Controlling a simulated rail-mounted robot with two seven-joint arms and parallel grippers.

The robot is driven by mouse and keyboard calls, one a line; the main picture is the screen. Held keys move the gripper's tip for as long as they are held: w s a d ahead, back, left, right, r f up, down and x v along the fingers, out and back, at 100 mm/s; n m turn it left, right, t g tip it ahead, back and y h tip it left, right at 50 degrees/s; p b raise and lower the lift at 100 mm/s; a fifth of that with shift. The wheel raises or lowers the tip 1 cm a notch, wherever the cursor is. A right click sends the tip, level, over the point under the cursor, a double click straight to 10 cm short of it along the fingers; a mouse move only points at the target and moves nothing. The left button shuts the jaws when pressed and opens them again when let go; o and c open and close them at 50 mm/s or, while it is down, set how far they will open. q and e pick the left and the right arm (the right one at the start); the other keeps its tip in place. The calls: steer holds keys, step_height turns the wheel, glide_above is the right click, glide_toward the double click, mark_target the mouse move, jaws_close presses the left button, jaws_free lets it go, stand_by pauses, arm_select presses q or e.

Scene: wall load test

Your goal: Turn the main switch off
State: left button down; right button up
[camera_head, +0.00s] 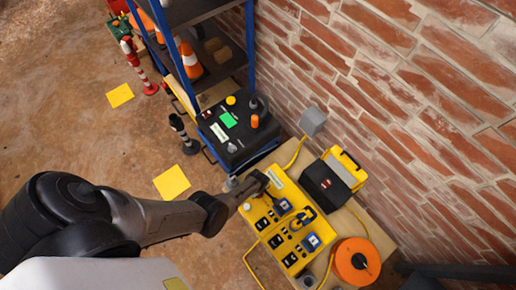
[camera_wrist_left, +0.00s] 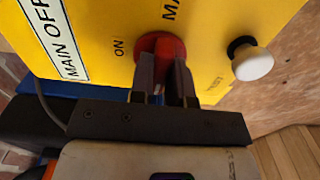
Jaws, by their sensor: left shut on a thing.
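The yellow panel box (camera_head: 284,243) stands on a wooden bench at the right of the head view, with several dark switches and blue sockets on it. In the left wrist view its yellow face (camera_wrist_left: 105,62) fills the top and carries a red round knob (camera_wrist_left: 160,44), which I take as the main switch. The letters "ON" stand left of the knob, and a "MAIN OFF" label (camera_wrist_left: 62,48) is further left. My left gripper (camera_wrist_left: 166,68) is shut on the red knob; its fingers partly hide it. My left gripper (camera_head: 257,187) also shows at the panel's upper-left end. My right gripper is not in view.
A white push button (camera_wrist_left: 252,62) sticks out right of the knob. An orange cable reel (camera_head: 357,261) and a black-and-yellow toolbox (camera_head: 328,185) stand by the panel. A brick wall (camera_head: 420,110) rises behind.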

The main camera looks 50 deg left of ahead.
arm_select(q)
steer(key=shift+s+f, duration=0.1)
stand_by(0.4)
steer(key=c, duration=1.1)
jaws_free()
steer(key=shift+r+p, duration=5.3)
steer(key=shift+r, duration=1.65)
